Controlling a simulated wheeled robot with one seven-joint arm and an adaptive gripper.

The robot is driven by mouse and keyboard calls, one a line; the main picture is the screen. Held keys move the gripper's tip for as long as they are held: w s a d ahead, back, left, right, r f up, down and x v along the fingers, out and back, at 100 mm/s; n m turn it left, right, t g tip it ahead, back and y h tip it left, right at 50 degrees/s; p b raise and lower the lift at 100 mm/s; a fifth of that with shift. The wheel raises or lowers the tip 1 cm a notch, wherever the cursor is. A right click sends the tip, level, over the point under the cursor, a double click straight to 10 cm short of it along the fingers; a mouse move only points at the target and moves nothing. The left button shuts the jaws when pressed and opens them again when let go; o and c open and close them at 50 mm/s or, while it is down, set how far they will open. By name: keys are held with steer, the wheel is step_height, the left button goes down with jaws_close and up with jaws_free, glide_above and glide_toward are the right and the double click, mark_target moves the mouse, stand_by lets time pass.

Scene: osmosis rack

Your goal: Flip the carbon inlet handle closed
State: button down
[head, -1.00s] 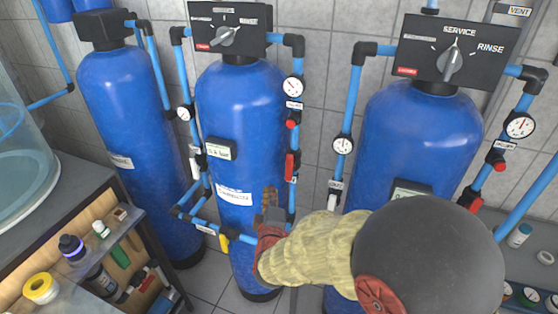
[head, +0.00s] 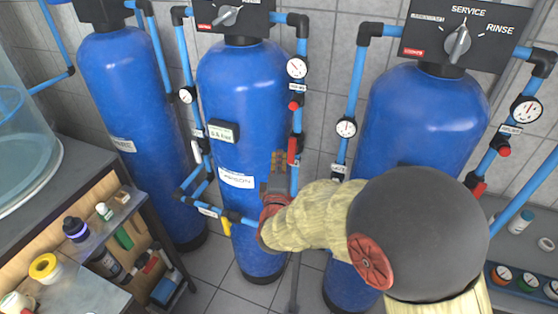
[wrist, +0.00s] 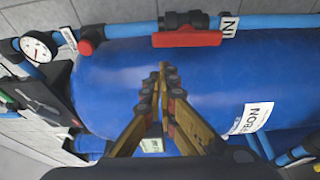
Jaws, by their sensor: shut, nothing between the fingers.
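The blue carbon tank (head: 240,120) stands in the middle of the head view, with a white label. On the pipe at its right side is a red valve handle (head: 292,151), lying along the pipe. In the wrist view this red handle (wrist: 188,39) lies along the blue pipe, beside a small tag that seems to read IN. My gripper (head: 278,158) is in front of the tank, just left of and below the handle. In the wrist view my gripper (wrist: 164,72) has its fingertips together, empty, pointing toward the tank, apart from the handle.
A round gauge (head: 297,68) and a red knob (head: 294,105) sit above the handle on the same pipe. A yellow handle (head: 226,227) is on the low cross pipe. Another blue tank (head: 425,125) stands at right. A shelf with bottles (head: 75,229) is at left.

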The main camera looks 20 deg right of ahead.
mark_target(292, 151)
steer(key=x, duration=0.6)
steer(key=shift+w+b, duration=0.3)
steer(key=shift+b, duration=0.15)
